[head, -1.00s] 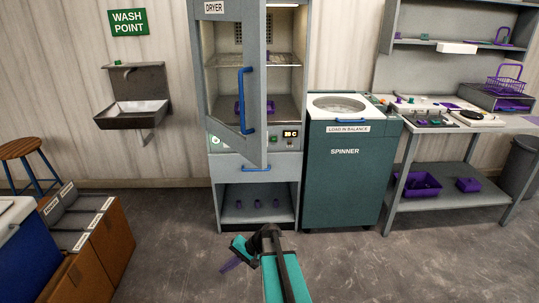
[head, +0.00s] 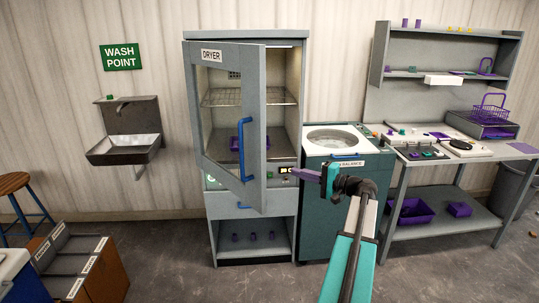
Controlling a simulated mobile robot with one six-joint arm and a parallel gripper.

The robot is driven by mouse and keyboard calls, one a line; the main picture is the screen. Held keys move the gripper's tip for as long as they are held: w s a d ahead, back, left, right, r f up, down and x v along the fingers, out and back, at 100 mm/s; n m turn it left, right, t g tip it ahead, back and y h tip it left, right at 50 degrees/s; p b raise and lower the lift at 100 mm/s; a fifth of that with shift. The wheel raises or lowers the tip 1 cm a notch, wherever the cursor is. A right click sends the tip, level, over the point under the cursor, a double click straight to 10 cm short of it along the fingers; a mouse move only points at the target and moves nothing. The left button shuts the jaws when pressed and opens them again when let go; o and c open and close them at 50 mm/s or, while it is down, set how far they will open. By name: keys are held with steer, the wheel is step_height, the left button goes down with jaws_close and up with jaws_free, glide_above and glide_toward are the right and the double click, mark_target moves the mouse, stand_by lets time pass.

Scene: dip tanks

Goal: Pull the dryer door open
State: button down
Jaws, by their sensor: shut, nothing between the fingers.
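The dryer (head: 285,40) is a tall grey cabinet left of centre. Its glazed door (head: 256,110), hinged on the left, stands ajar, with its free right edge swung out toward me. A blue vertical handle (head: 242,150) is on the door near that edge.
Inside the dryer are a wire shelf (head: 225,97) and a purple item (head: 236,143). The spinner (head: 318,180) stands directly right, then a workbench (head: 430,180). Left are a wall sink (head: 125,150), a stool (head: 14,183) and boxes (head: 105,270). The floor in front of the dryer is clear.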

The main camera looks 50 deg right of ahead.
steer(key=shift+t+h, duration=0.3)
steer(key=shift+t, duration=0.1)
steer(key=r, duration=0.1)
steer(key=s+d+r, duration=0.1)
steer(key=d+r, duration=0.1)
steer(key=shift+s+r, duration=0.25)
steer(key=shift+s, duration=0.1)
steer(key=shift+w+a, duration=0.1)
steer(key=shift+w, duration=0.15)
steer(key=w+a+p, duration=0.5)
steer(key=w, duration=0.5)
steer(key=shift+a+p, duration=0.3)
steer(key=shift+p, duration=0.1)
steer(key=shift+a+f, duration=0.1)
